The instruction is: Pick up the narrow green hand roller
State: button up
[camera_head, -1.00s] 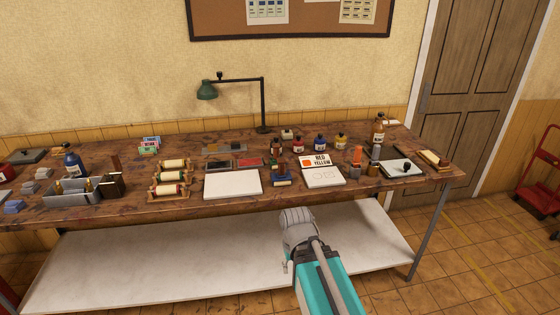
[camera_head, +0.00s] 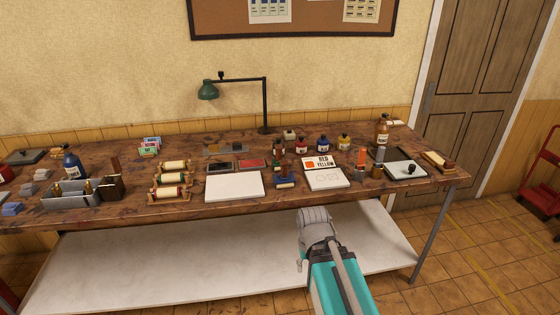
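Several cream rollers lie in a wooden rack on the left half of the bench. The middle roller (camera_head: 168,179) shows small green marks at its ends and may be the narrow green hand roller, but it is too small to be sure. The roller at the back (camera_head: 174,165) and the front one (camera_head: 167,191), with reddish marks, lie on either side of it. My arm, teal and grey, rises at the bottom centre in front of the bench, right of the rack. My gripper's fingers do not show.
A white board (camera_head: 234,187) lies right of the rack. A green lamp (camera_head: 208,90) stands at the back. Ink bottles, stamps and a card crowd the bench's right half. A pale shelf (camera_head: 200,262) runs below.

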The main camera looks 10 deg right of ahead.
aim_at(275, 164)
jog(key=i, duration=0.95)
jog(key=u, duration=0.05)
